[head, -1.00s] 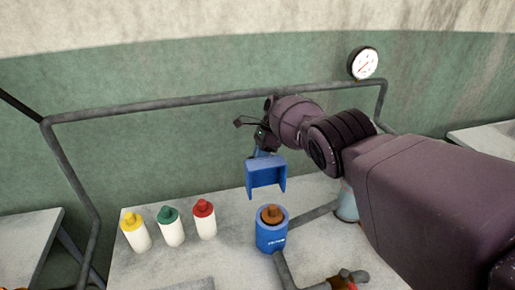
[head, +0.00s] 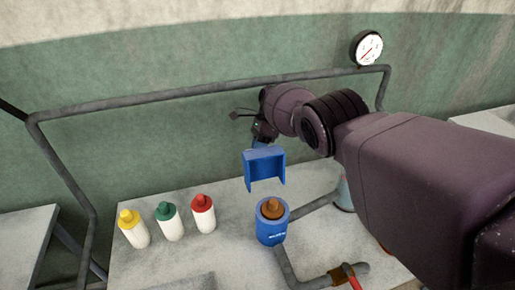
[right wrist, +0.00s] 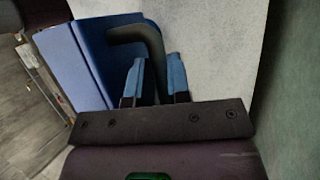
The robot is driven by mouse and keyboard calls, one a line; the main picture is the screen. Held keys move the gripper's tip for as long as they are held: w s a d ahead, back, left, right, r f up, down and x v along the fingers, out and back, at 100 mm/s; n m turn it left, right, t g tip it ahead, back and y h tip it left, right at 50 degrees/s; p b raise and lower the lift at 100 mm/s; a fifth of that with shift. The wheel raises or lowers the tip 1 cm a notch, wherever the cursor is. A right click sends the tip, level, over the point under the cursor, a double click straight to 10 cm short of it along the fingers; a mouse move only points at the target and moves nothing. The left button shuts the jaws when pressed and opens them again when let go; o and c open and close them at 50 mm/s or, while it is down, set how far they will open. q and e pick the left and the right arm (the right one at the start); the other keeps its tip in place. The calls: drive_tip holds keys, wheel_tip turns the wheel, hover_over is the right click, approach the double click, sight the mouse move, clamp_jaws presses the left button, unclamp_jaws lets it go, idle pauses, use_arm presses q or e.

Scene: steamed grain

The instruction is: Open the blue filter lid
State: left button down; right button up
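The blue filter (head: 272,234) is a short cylinder on the pale table, with an orange-brown piece (head: 272,208) showing in its open top. Its blue lid (head: 264,164) stands tilted up, clear of the top, behind and above the filter. My right gripper (head: 262,142) is at the lid's upper back side, partly hidden by my arm. In the right wrist view, the blue lid (right wrist: 75,60) lies at left and its dark bent handle (right wrist: 140,38) runs between my two blue fingers (right wrist: 157,80), which close on it. My left gripper is in neither view.
Yellow- (head: 133,228), green- (head: 170,222) and red-capped (head: 203,214) white bottles stand left of the filter. A grey pipe with a red-handled valve (head: 345,275) runs in front. A pipe rail (head: 200,91) and gauge (head: 367,48) are behind.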

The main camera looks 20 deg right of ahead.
drive_tip(key=o, duration=0.3)
drive_tip(key=shift+d, duration=0.1)
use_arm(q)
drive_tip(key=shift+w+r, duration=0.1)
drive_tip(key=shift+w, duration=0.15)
use_arm(e)
drive_tip(key=shift+o, duration=0.2)
